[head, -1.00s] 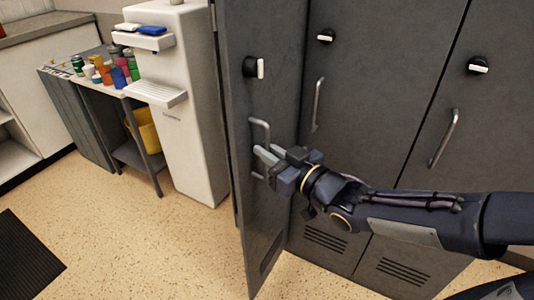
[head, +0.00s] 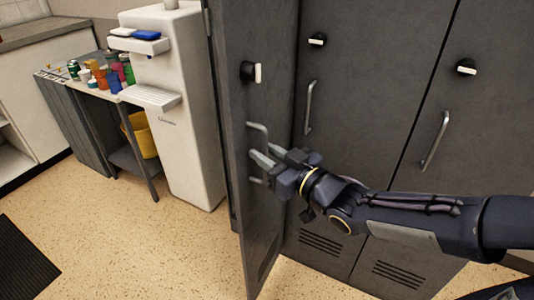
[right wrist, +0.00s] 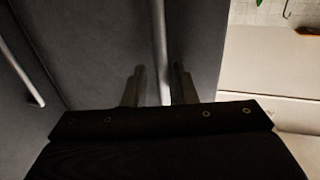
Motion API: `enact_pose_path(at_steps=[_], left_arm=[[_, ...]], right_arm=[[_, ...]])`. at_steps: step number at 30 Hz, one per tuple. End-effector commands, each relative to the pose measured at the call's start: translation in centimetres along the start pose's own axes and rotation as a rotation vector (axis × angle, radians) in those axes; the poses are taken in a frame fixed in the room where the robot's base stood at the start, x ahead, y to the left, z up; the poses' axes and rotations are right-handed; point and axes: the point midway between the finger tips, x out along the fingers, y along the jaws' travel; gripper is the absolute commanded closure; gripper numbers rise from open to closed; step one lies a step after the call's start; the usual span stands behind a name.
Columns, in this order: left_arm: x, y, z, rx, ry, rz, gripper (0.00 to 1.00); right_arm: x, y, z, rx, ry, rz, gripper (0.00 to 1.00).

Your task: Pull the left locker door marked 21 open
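The left locker door (head: 262,215) is grey and stands swung out from the locker front, seen at a steep angle. It has a black knob with a white tab (head: 251,72) and a bar handle (head: 258,126); its number is not readable. My right gripper (head: 268,159) is at the lower part of this handle. In the right wrist view, the handle bar (right wrist: 159,40) runs between the two spread fingers of my right gripper (right wrist: 160,88), with a gap at each side. My left gripper is not in view.
Two shut locker doors with handles (head: 308,107) (head: 434,142) stand to the right. A white water dispenser (head: 190,120) stands just left of the open door. A side table (head: 98,92) with bottles is farther left. The speckled floor in front is clear.

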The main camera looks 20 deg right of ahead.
Motion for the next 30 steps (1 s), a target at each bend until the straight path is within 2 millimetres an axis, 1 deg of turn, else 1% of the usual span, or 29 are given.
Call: enact_pose_path(at_steps=[2, 5, 12, 15, 18, 22, 30], left_arm=[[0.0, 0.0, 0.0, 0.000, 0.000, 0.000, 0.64], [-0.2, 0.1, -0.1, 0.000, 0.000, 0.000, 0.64], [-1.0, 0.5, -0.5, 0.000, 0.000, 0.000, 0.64], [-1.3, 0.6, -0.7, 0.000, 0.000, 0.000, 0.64], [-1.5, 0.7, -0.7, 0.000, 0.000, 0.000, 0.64], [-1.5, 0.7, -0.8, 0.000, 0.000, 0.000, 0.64], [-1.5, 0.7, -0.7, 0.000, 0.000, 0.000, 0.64]], right_arm=[[-0.1, 0.0, 0.0, -0.001, -0.001, -0.001, 0.75], [-0.9, 0.0, -0.1, -0.002, 0.000, 0.001, 0.75], [-5.0, 0.1, -0.3, -0.002, 0.001, 0.004, 0.75], [-6.5, 0.1, -0.2, -0.002, 0.001, 0.004, 0.75], [-7.4, 0.1, -0.1, 0.000, 0.001, 0.003, 0.75], [-7.8, 0.1, 0.0, 0.000, 0.001, 0.002, 0.75], [-7.8, 0.0, 0.0, 0.000, 0.000, 0.001, 0.75]])
